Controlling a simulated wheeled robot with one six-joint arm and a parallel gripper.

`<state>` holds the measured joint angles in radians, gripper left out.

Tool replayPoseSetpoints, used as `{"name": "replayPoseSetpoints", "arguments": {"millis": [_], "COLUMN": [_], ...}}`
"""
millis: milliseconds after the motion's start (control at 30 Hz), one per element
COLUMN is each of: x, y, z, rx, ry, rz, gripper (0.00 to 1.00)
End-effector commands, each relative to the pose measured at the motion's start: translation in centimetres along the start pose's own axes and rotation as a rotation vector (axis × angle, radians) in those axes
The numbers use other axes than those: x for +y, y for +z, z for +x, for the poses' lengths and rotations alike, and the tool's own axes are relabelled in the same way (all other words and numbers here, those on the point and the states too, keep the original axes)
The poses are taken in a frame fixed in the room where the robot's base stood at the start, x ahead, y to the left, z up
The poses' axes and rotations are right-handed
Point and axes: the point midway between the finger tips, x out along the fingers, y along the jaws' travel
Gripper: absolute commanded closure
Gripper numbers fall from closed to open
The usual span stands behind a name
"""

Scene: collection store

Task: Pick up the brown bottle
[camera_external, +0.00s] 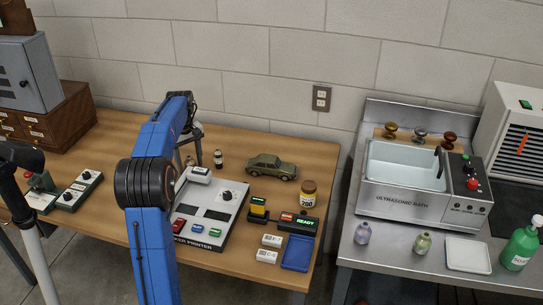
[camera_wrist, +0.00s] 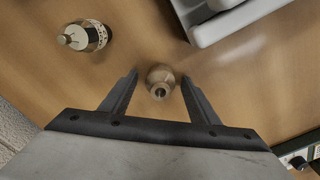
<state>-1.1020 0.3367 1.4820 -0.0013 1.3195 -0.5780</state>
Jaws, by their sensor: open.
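A small tan-brown bottle (camera_wrist: 160,78) stands on the wooden table between the two fingers of my gripper (camera_wrist: 160,75) in the wrist view, seen from above with its round mouth toward the camera. The fingers are open, one on each side, with gaps to the bottle. In the external view this bottle (camera_external: 189,160) is small and partly hidden by my blue arm, with my gripper (camera_external: 190,148) above it.
A grey label printer (camera_external: 232,197) stands close in front of the bottles. The wall is behind. An ultrasonic bath (camera_external: 410,205) stands on the metal table at right.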

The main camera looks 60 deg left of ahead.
Motion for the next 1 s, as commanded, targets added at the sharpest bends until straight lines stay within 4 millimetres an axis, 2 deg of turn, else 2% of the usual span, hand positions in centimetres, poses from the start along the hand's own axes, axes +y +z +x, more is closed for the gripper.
{"name": "replayPoseSetpoints", "arguments": {"millis": [133,333,667,767,1000], "x": [0.0,0.0,0.0,0.0,0.0], "y": [0.0,0.0,0.0,0.0,-0.1], "z": [0.0,0.0,-0.5,-1.5,-5.8], "rx": [0.000,0.000,0.000,0.001,0.001], "ry": [0.000,0.000,0.000,0.001,0.000], "rz": [0.000,0.000,0.000,0.000,0.000], "gripper": [0.45,0.92,0.92,0.92,0.92]}}
